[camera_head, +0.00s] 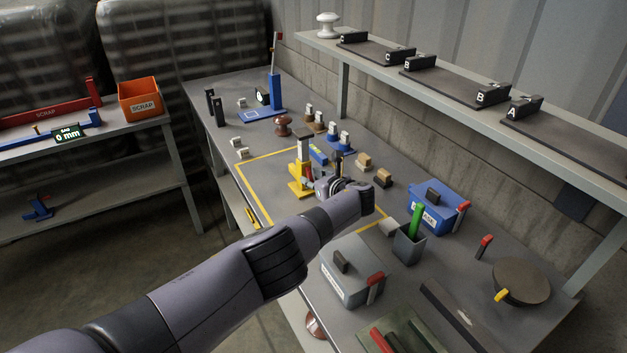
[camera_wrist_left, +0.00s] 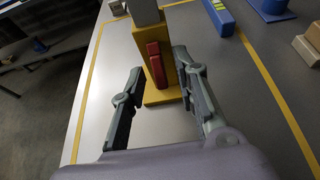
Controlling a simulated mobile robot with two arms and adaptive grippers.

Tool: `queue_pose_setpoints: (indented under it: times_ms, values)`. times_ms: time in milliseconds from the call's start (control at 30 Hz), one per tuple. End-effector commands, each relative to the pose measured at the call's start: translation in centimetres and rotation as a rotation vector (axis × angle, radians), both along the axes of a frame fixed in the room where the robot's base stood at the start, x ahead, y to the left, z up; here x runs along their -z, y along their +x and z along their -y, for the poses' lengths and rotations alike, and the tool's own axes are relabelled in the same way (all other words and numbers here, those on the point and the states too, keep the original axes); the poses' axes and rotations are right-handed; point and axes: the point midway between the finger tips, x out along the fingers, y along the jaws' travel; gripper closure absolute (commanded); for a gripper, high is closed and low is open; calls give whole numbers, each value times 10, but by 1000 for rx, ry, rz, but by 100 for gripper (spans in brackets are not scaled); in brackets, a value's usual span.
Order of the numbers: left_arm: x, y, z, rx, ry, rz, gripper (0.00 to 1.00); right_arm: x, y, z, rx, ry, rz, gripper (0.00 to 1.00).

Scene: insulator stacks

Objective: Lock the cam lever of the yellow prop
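The yellow prop (camera_head: 299,183) stands upright on the table inside a yellow taped outline, with a pale block at its top. It also shows in the left wrist view (camera_wrist_left: 173,50). Its red cam lever (camera_wrist_left: 157,64) lies on the side facing my left gripper, roughly upright and slightly tilted; it also shows in the head view (camera_head: 309,173). My left gripper (camera_wrist_left: 160,72) is open, with one finger on each side of the lever and prop front. I see no clear contact. In the head view the left gripper (camera_head: 321,186) is close beside the prop. My right gripper is out of view.
Several insulators and blocks stand behind the prop, including a brown insulator (camera_head: 283,125) and tan blocks (camera_head: 383,178). A blue tall device (camera_head: 274,92) stands at the back. A blue box (camera_head: 437,207), grey box (camera_head: 350,270) and grey cup (camera_head: 408,243) are to the right.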

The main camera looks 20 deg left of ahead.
Motion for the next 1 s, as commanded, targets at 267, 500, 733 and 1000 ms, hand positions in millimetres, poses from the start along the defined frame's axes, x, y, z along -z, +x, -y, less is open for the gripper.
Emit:
queue_pose_setpoints:
  times_ms: [267,500,733,1000]
  values:
    - [0,0,0,0,0,0,92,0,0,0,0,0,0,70]
    - [0,0,0,0,0,0,100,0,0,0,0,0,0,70]
    - [2,0,0,-1,4,2,100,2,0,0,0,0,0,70]
    - [7,2,-2,0,80,79,100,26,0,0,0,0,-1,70]
